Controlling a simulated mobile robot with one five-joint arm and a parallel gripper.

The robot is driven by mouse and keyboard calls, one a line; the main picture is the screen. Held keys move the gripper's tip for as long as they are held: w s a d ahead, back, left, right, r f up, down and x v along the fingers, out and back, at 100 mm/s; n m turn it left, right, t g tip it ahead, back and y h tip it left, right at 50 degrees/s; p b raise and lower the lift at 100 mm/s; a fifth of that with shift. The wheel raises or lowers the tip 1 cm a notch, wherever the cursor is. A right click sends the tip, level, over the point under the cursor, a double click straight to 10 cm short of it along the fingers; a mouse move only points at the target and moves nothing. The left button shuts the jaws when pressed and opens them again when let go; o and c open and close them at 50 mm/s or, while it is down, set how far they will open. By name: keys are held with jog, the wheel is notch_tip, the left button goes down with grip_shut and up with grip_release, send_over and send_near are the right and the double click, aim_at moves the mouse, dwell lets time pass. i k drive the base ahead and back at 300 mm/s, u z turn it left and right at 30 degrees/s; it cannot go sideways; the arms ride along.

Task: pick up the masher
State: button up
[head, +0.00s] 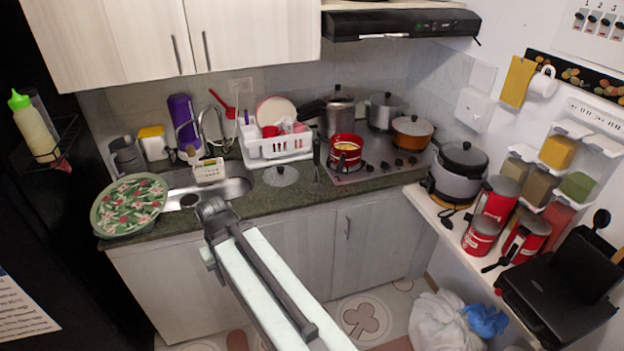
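A slim utensil with a dark upright handle, which looks like the masher (317,158), stands on the dark counter (265,204) between the dish rack and the stove. Its lower end is thin and hard to make out. My gripper (212,208) is at the far end of my arm, in front of the sink and at the counter's front edge. It is to the left of the masher and apart from it. The fingers are small and dark here, so I cannot tell if they are open or shut.
A red pot (346,152) sits on the stove just right of the masher. A white dish rack (275,148) stands to the left, with a clear lid (281,176) before it. A patterned round tray (129,204) lies left of the sink (222,188).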

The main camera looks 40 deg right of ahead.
aim_at(315, 188)
jog(key=u, duration=0.1)
jog(key=i, duration=0.95)
jog(key=z, duration=0.05)
